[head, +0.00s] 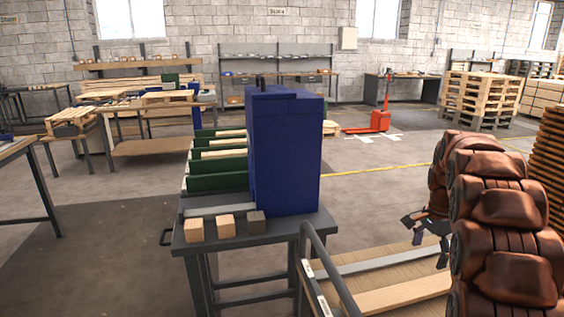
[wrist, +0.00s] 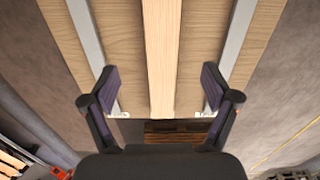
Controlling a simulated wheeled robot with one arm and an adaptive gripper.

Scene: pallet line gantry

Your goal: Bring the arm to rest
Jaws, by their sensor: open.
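My gripper (head: 429,233) hangs at the right in the head view, beside my brown arm links and above the far end of a wooden board surface (head: 348,278). In the wrist view my gripper (wrist: 160,95) is open, its two dark fingers spread wide with nothing between them. Beyond and below the fingers runs a pale wooden plank (wrist: 162,50), flanked by two grey metal strips (wrist: 88,35). The fingers appear apart from the plank. Part of the gripper is hidden by my arm in the head view.
A grey rail (head: 330,268) stands beside the board surface. A red pallet jack (head: 378,120) and stacked pallets (head: 482,98) are farther back. Open floor lies left.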

